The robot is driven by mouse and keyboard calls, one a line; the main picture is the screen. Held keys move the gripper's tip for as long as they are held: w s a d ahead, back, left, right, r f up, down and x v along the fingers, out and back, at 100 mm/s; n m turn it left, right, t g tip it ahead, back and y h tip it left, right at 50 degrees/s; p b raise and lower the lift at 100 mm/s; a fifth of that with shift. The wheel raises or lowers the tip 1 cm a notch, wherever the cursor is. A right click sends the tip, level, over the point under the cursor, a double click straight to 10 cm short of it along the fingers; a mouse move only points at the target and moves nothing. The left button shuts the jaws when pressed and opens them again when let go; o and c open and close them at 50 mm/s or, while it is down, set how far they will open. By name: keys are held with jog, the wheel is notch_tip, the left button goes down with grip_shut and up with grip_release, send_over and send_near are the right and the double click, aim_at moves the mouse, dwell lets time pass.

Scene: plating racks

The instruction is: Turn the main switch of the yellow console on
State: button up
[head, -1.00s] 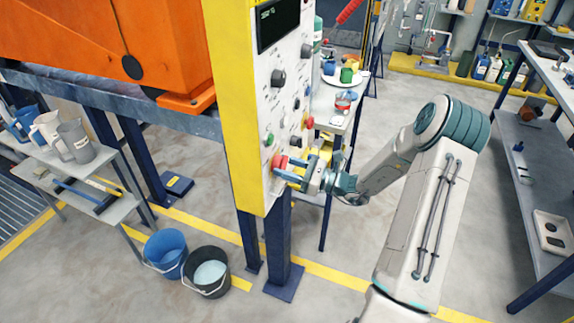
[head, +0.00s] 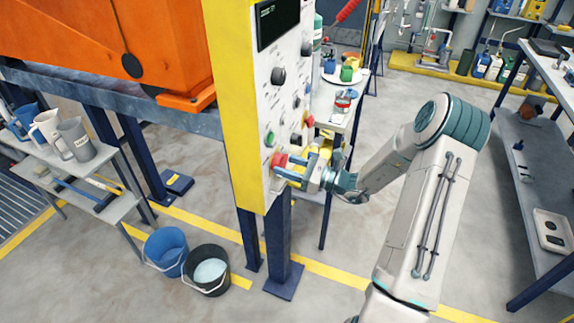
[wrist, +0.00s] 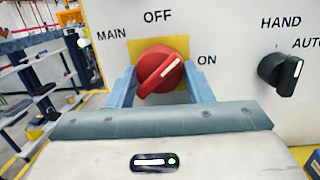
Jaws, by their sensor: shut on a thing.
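The yellow console (head: 238,110) has a pale front panel with knobs and buttons. Its red main switch (wrist: 160,70) sits on a yellow plate in the wrist view, with MAIN at the left, OFF above and ON at the right. The white mark on the knob points up and right, between OFF and ON. My gripper (wrist: 161,90) is shut on the red knob, one blue-grey finger on each side. In the head view, my gripper (head: 286,171) is at the panel's lower part, and the red switch (head: 279,161) is partly hidden by it.
A black HAND/AUTO knob (wrist: 279,74) is to the right of the switch. A green button (head: 269,139) and other controls sit above it in the head view. A blue bucket (head: 165,250) and a black bucket (head: 208,270) stand on the floor below.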

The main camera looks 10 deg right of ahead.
jog(key=o, duration=1)
jog(key=shift+f, duration=0.3)
jog(key=shift+c, duration=0.2)
jog(key=shift+r, duration=0.1)
jog(key=shift+d, duration=0.1)
jog(key=b+v, duration=0.2)
jog(key=v, duration=1.1)
jog(key=shift+s+d, duration=0.25)
jog(key=shift+d, duration=0.05)
